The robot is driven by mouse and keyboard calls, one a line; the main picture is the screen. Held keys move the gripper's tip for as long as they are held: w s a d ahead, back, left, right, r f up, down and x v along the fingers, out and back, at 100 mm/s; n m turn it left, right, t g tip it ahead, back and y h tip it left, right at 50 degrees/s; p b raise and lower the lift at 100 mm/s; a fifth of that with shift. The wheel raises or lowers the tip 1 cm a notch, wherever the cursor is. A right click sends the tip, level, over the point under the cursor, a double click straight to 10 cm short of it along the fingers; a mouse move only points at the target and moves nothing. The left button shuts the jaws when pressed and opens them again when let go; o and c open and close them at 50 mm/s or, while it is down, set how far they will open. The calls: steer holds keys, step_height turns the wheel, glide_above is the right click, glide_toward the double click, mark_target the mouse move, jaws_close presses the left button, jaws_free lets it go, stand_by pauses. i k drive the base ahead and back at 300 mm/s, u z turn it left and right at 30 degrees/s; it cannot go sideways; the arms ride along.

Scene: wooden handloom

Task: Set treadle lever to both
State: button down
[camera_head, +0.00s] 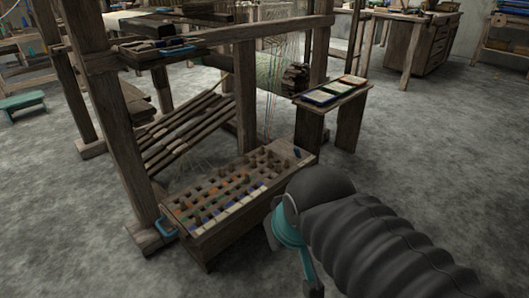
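The wooden handloom (110,110) fills the left and middle of the view. Slanted wooden bars (190,128), which look like treadles, run between its posts. In front of them stands a low wooden box (228,236) with rows of holes and coloured pegs on top. A small blue piece (297,153), possibly a lever, is at the box's far right corner. A blue handle (165,228) is at its near left corner. I cannot tell which piece is the treadle lever.
A small wooden bench (350,128) with coloured cards (320,97) stands right of the loom. A teal stool (24,106) is at the far left. Workbenches (425,50) stand at the back right. The grey floor on the right is clear.

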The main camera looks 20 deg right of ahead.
mark_target(296, 150)
steer(key=u, duration=0.1)
steer(key=i, duration=0.65)
steer(key=z, duration=0.65)
steer(key=i, duration=0.55)
steer(key=z, duration=0.4)
